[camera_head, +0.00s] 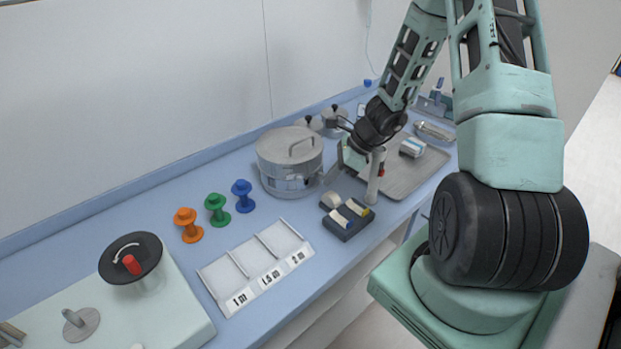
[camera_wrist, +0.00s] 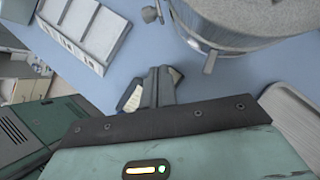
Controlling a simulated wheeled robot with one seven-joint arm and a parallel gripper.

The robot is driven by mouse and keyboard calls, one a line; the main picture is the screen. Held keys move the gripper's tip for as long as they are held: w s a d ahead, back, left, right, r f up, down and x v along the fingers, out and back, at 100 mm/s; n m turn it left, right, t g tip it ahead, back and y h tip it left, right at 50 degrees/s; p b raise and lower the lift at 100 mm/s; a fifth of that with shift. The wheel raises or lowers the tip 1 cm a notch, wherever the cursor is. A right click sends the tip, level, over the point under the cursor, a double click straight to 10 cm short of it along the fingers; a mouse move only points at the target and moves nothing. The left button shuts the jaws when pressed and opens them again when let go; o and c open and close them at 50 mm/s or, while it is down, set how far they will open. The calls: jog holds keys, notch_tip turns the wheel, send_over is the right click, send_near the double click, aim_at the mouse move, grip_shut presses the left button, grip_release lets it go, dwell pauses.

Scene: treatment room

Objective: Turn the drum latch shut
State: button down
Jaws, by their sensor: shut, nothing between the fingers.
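The grey metal drum (camera_head: 289,160) stands on the blue counter with its lid on and a bow handle on top. Its curved side and rim also show at the top right of the wrist view (camera_wrist: 262,38). A small grey lever (camera_wrist: 210,62), apparently the latch, sticks out from the drum's lower side there; I cannot tell its exact turn. My gripper (camera_head: 338,172) is just right of the drum in the head view. In the wrist view its fingers (camera_wrist: 163,72) are together and empty, apart from the lever, which is up and right of them.
A dark block with tape rolls (camera_head: 345,218) lies close in front of the gripper. A metal tray (camera_head: 412,178) with a white pack is to the right. The labelled divided tray (camera_head: 256,266) and coloured spools (camera_head: 215,209) are left. Bare counter lies between the spools and the drum.

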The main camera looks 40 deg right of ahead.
aim_at(295, 178)
jog(key=x, duration=0.5)
jog(key=shift+w+a+f, duration=0.1)
jog(key=shift+a+f, duration=0.05)
jog(key=shift+f, duration=0.2)
jog(key=r, duration=0.1)
jog(key=r+p, duration=0.1)
jog(key=w+r+p, duration=0.1)
jog(key=shift+a, duration=0.4)
jog(key=shift+w+a+r+p, duration=0.3)
jog(key=shift+w+p, duration=0.1)
jog(key=shift+r, duration=0.1)
jog(key=shift+r+h+p, duration=0.1)
jog(key=shift+h+p, duration=0.2)
jog(key=shift+p, duration=0.05)
jog(key=shift+r+g+h+p, duration=0.2)
jog(key=shift+g+h+p, duration=0.2)
jog(key=shift+g, duration=0.1)
